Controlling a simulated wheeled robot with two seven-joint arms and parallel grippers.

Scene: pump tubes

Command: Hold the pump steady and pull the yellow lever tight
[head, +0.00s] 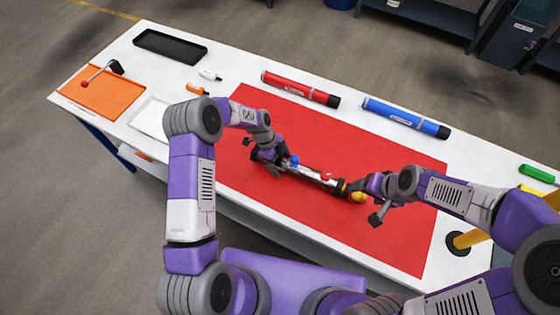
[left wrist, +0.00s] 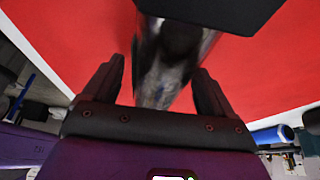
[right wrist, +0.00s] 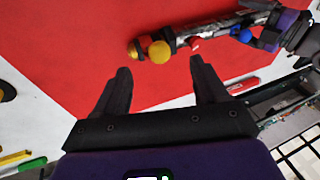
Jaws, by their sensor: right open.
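The pump (head: 316,176), a thin silvery tube, lies slanted over the red mat. It has a blue part (right wrist: 245,36) by my left gripper, a red part (right wrist: 195,42), and a round yellow knob (right wrist: 160,51) near its lower right end, perhaps the lever. My left gripper (head: 277,157) is at the pump's upper left end. In the left wrist view the blurred tube (left wrist: 162,75) runs between its two fingers; firm contact cannot be seen. My right gripper (head: 368,200) is open and empty beside the knob; its fingers (right wrist: 160,68) point toward the pump, apart from it.
A red tube (head: 300,89) and a blue tube (head: 405,117) lie along the far side. A black tray (head: 170,47), an orange tray (head: 118,100) and small bottles are at the left. A green marker (head: 537,173) lies at the right. The red mat (head: 390,160) is otherwise clear.

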